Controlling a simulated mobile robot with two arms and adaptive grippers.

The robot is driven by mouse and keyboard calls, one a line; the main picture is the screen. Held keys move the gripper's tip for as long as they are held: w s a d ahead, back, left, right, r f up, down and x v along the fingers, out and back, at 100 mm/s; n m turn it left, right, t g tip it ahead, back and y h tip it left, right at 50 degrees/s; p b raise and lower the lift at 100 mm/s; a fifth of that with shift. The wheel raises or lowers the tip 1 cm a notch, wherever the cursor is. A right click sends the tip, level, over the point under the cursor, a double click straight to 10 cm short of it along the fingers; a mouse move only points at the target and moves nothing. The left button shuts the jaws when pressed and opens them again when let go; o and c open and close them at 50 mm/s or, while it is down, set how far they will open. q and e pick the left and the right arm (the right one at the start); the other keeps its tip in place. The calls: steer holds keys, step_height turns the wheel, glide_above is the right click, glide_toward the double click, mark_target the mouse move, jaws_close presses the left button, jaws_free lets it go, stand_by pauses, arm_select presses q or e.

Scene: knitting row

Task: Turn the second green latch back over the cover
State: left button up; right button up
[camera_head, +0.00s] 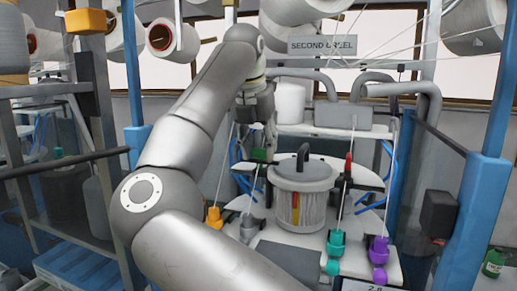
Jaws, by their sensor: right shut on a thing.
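My right gripper (266,137) reaches down beside a round canister with a pale ribbed body (297,212). The canister has a grey cover (318,178) with a dark upright handle on top. The gripper is shut on a small green latch (259,156) at the canister's left, near the cover's rim. The fingers and the latch are small and partly mixed together, so the latch's exact angle is hard to tell. I cannot tell a second green latch apart from it. My left gripper is not in view.
A red piece (348,163) sits on a thin rod right of the canister. Orange (214,217), teal (335,247) and purple (378,250) fittings stand in front. Grey pipes, taut yarns and blue posts (478,190) surround the machine. My arm crosses the left foreground.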

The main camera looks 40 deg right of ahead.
steer(key=shift+r, duration=0.1)
steer(key=o, duration=1)
